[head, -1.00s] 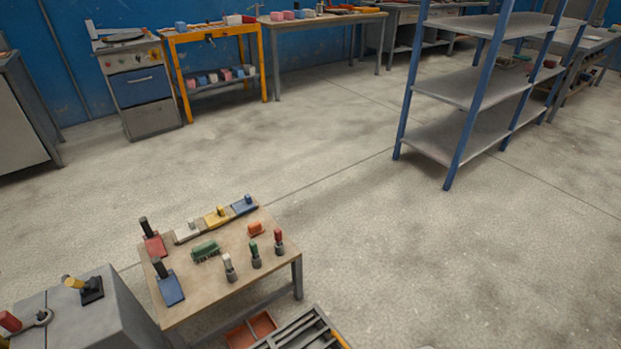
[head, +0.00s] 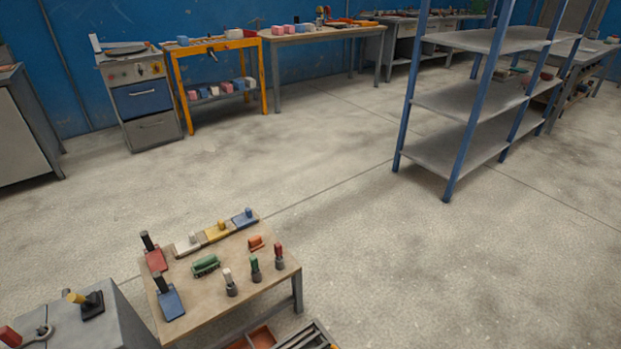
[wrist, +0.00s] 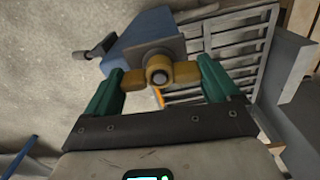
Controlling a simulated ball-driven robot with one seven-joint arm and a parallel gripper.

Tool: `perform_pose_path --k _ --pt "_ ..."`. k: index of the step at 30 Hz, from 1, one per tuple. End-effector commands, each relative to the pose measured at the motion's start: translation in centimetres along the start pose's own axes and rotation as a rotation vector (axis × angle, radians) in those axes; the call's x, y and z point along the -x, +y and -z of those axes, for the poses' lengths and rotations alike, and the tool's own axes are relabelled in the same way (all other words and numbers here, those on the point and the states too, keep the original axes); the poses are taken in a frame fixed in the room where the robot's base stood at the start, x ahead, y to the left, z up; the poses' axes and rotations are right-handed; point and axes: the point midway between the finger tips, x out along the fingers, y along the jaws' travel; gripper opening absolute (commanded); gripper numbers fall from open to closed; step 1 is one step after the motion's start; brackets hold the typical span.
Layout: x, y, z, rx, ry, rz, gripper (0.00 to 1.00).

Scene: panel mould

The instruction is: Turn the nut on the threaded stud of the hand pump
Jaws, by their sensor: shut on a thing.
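My gripper (wrist: 158,84) shows in the wrist view, with a green finger on each side. It is shut on a yellow winged nut (wrist: 133,80), one wing toward each finger. The round grey end of the threaded stud (wrist: 159,77) shows in the nut's middle. Behind the nut is a blue block-shaped body with a dark handle at its left, which appears to be the hand pump (wrist: 137,46). The nut hides part of the body. My gripper is not seen in the head view, and I cannot tell the pump there.
In the wrist view a grey slatted rack (wrist: 232,50) lies behind at the right. In the head view a low wooden table (head: 215,290) carries several small coloured fixtures. A grey cabinet (head: 120,322) stands left of it. A blue-posted shelf (head: 455,150) stands at the right; open floor lies between.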

Motion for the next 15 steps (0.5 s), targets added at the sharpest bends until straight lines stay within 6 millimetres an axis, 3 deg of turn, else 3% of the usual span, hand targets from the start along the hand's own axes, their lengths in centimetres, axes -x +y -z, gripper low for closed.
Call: perform_pose_path --k 9,15 --pt "0.17 -0.09 -0.06 -0.247 -0.002 0.001 0.53" --pt "-0.04 -0.10 -0.08 -0.300 -0.003 0.001 0.53"
